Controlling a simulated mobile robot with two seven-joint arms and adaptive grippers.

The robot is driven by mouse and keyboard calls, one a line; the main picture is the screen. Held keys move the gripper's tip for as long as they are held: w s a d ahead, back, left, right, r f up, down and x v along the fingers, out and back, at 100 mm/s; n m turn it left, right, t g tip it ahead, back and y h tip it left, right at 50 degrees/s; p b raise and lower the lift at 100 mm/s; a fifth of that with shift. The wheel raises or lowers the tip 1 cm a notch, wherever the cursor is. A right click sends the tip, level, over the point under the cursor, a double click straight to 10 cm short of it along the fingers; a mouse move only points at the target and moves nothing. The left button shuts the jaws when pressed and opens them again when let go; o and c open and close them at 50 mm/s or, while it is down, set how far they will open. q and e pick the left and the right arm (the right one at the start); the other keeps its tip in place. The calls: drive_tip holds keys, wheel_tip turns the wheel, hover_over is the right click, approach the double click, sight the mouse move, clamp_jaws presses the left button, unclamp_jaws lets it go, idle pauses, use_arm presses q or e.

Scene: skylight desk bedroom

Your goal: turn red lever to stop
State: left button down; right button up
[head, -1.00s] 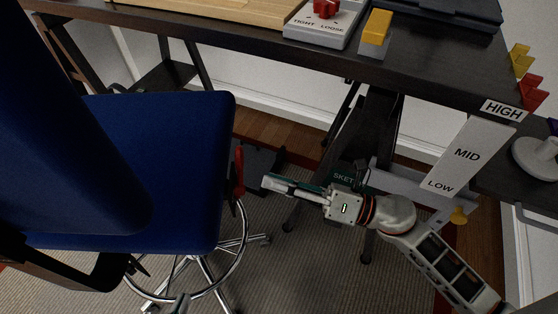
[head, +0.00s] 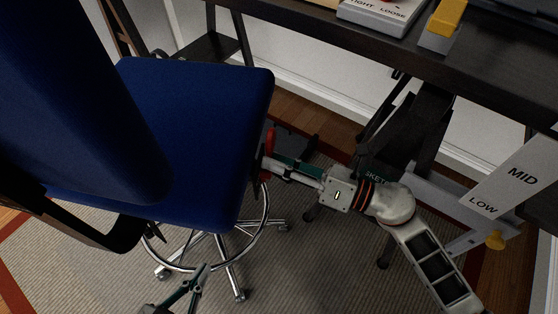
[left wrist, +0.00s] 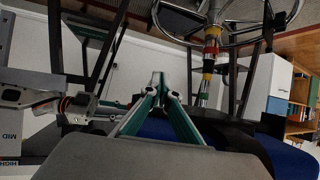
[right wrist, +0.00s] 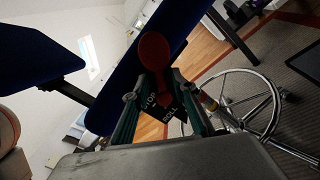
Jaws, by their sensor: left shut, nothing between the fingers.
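The red lever (head: 269,145) is mounted at the right edge of the blue chair's seat (head: 215,95). In the right wrist view the lever (right wrist: 154,52) shows its rounded red paddle ahead of the fingers, with a dark plate (right wrist: 170,115) reading STOP and ROLL behind it. My right gripper (head: 273,168) is at the lever in the head view. Its fingers (right wrist: 160,95) are spread on both sides of the lever's lower part; contact is unclear. My left gripper (head: 206,268) is shut and empty low in front of the chair; its tips meet in the left wrist view (left wrist: 159,78).
The dark desk (head: 400,55) stands behind, holding a TIGHT/LOOSE box (head: 375,18) and a yellow block (head: 446,18). A MID/LOW panel (head: 510,185) is at the right. The chair's chrome foot ring (head: 265,215) and legs are below the seat.

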use_arm(q)
drive_tip(key=shift+r, duration=0.1)
use_arm(e)
clamp_jaws()
use_arm(q)
drive_tip(key=shift+w+r, duration=0.1)
